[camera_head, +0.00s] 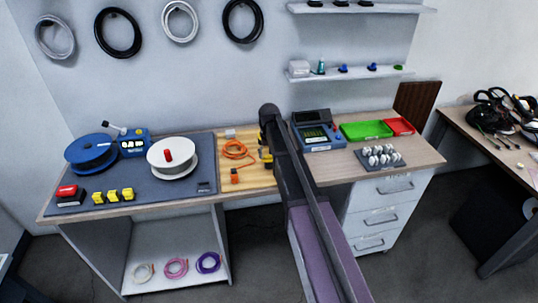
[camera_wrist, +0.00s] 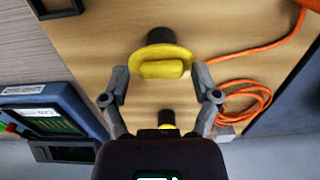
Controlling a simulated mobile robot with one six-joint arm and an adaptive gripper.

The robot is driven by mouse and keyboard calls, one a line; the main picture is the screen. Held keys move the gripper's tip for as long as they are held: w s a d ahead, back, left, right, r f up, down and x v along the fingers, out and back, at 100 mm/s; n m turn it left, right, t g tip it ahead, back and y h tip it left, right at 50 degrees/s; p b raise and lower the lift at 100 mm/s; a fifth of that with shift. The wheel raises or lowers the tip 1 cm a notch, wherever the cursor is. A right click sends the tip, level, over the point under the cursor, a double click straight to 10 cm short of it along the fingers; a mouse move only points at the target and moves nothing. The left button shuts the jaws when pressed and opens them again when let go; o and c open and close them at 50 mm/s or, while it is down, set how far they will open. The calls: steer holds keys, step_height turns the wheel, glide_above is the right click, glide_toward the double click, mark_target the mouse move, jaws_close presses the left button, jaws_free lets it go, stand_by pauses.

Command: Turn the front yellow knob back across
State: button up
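The front yellow knob (camera_wrist: 163,69) is in the upper middle of the wrist view. It has a rounded grip bar on a yellow disc over a black base, and the bar lies crosswise in the picture. My gripper (camera_wrist: 160,80) is open, with one fingertip on each side of the knob and a small gap at both sides. I see no firm contact. A second yellow knob (camera_wrist: 167,117) with a black base is nearer my gripper's palm, partly hidden. In the head view my arm covers most of this spot; only a little yellow and black (camera_head: 266,156) shows.
An orange cable (camera_wrist: 240,97) lies coiled on the wooden board to the right in the wrist view. A blue instrument (camera_wrist: 50,118) stands at left. In the head view, a dark mat (camera_head: 140,197) with spools is left; green (camera_head: 366,131) and red trays are right.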

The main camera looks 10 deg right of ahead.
steer(key=shift+n, duration=0.4)
stand_by(0.3)
steer(key=n, duration=0.3)
steer(key=shift+n, duration=0.3)
steer(key=n, duration=0.8)
steer(key=shift+n, duration=0.4)
steer(key=n, duration=0.4)
steer(key=shift+n, duration=0.3)
steer(key=shift+r, duration=0.3)
step_height(320, 180, up, 13)
steer(key=p, duration=1.4)
steer(key=s+f+m+b, duration=0.4)
steer(key=s+m, duration=0.2)
steer(key=s, duration=0.3)
steer(key=s+f+m+b, duration=0.5)
steer(key=s, duration=0.5)
steer(key=s+f+m+b, duration=0.4)
steer(key=s+m+b, duration=0.1)
steer(key=s, duration=0.4)
steer(key=shift+s+a+f+m, duration=0.2)
steer(key=shift+a+f+m, duration=0.1)
steer(key=shift+m, duration=0.5)
